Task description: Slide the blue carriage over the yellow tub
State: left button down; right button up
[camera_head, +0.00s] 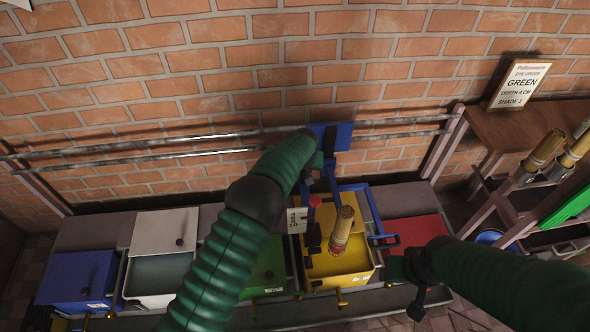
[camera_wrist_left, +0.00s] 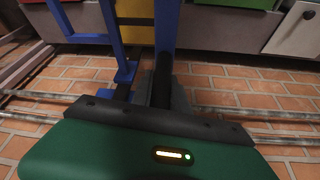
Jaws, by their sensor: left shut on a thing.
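The blue carriage (camera_head: 343,136) hangs on the wall rails, its blue bars reaching down around the yellow tub (camera_head: 366,208). A tan bundle (camera_head: 342,232) with a reddish lower end stands upright, slightly tilted, above the tub's yellow contents. My left gripper (camera_head: 318,160) is at the carriage's upper part by the rails, shut on it. In the left wrist view, the dark fingers (camera_wrist_left: 144,92) are beside the carriage's blue bars (camera_wrist_left: 166,28). My right gripper (camera_head: 408,282) is low in front of the red tub; its fingers are too unclear to judge.
A blue tub (camera_head: 75,275), a white tub (camera_head: 165,230), a green tub (camera_head: 268,270) and a red tub (camera_head: 413,230) share the bench. My left arm hides part of the white and green tubs. A sign reading GREEN (camera_head: 520,83) stands on the right shelf, near other bundles (camera_head: 543,150).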

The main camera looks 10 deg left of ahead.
pick_arm(q)
jog(key=shift+w+d, duration=0.1)
jog(key=shift+d, duration=0.5)
jog(key=c, duration=1.3)
grip_release()
jog(key=shift+a, duration=0.1)
jog(key=p+v, duration=0.1)
jog(key=v, duration=1.5)
jog(key=shift+s+r+p, duration=0.2)
jog(key=shift+r+p, duration=0.1)
jog(key=shift+r, duration=0.05)
